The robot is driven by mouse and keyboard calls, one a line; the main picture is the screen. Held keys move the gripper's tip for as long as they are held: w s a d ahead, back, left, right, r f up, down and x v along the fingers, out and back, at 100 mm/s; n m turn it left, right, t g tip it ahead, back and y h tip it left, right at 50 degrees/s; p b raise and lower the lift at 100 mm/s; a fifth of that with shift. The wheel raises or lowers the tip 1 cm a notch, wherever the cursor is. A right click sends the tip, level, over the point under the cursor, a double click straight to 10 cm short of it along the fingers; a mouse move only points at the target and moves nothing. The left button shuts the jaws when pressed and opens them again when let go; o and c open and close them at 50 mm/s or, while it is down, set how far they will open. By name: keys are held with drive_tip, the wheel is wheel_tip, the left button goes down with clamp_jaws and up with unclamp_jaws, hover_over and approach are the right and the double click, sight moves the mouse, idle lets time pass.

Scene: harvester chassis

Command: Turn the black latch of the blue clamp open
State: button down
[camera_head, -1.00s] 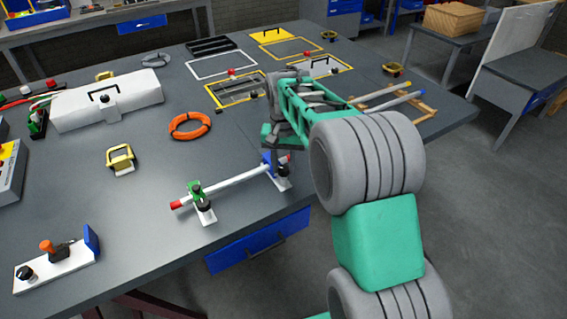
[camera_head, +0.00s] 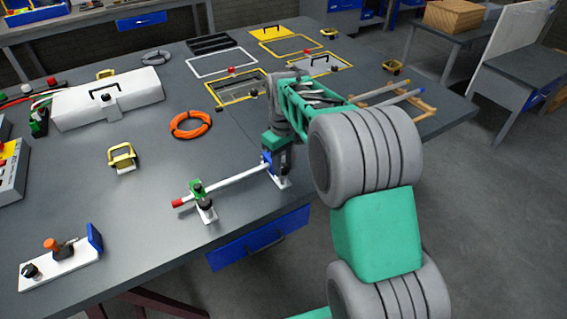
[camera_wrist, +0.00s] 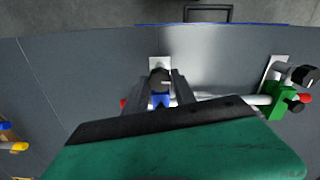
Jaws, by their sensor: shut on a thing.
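The blue clamp (camera_head: 267,161) stands on a white base plate near the table's front edge, at the far end of a white rod (camera_head: 235,179). In the head view my gripper (camera_head: 284,158) is down at the clamp and covers most of it. In the wrist view the clamp's blue body (camera_wrist: 160,100) lies between my two fingers. The black latch (camera_wrist: 159,78) sits between the fingertips, one on each side, and my gripper is shut on it. The latch's exact angle is hard to tell.
A green clamp (camera_head: 199,190) with a black knob holds the rod's left part, near its red end. An orange ring (camera_head: 190,124) and a yellow-handled piece (camera_head: 122,158) lie farther back. A blue drawer (camera_head: 258,238) is under the table edge.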

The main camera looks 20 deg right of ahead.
sight(283, 167)
drive_tip(key=shift+r+n, duration=0.1)
drive_tip(key=shift+n, duration=0.4)
drive_tip(key=c, duration=1.3)
unclamp_jaws()
wheel_tip(283, 167, up, 7)
drive_tip(key=shift+b, duration=0.3)
drive_tip(key=shift+r, duration=0.4)
